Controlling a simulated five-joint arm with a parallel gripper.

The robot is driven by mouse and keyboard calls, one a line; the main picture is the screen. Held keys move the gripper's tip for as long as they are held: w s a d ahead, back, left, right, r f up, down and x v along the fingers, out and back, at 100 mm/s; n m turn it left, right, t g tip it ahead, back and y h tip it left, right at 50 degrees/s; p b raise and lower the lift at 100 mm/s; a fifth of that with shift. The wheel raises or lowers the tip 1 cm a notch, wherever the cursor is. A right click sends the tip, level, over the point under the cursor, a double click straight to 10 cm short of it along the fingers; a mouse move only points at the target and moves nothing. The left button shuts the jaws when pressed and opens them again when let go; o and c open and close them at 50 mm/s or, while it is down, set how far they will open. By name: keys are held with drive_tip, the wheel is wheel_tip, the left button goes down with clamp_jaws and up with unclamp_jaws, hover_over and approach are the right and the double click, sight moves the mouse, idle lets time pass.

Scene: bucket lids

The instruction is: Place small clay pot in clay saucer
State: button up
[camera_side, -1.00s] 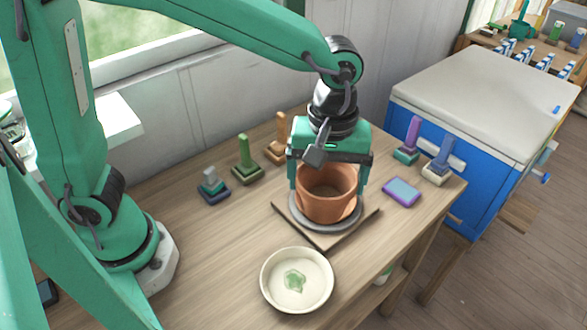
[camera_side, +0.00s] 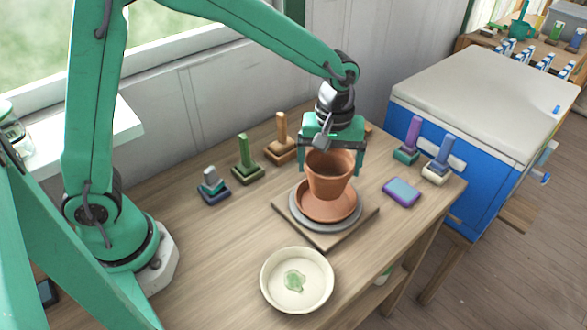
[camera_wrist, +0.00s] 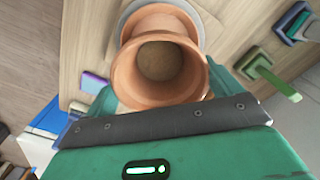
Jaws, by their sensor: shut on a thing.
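The small clay pot (camera_side: 329,177) is upright between the fingers of my gripper (camera_side: 332,165), which is shut on it. The clay saucer (camera_side: 326,214) is a wide terracotta dish under the pot, on a grey round plate (camera_side: 297,217) on a square wooden board. In the side view the pot's base overlaps the saucer's inside, towards its back; I cannot tell if they touch. In the wrist view I look into the pot (camera_wrist: 160,62), and part of the saucer (camera_wrist: 163,17) shows beyond it.
A cream bowl (camera_side: 273,282) with a green mark stands in front. Several small blocks with upright pegs (camera_side: 244,160) stand behind and to the left. A purple-edged blue block (camera_side: 401,192) lies on the right. The table's left middle is clear.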

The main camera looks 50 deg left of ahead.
drive_tip(key=shift+f, duration=2)
drive_tip(key=shift+f, duration=0.2)
drive_tip(key=o, duration=1)
drive_tip(key=shift+r, duration=0.1)
wheel_tip(320, 180, up, 12)
drive_tip(key=shift+r, duration=0.15)
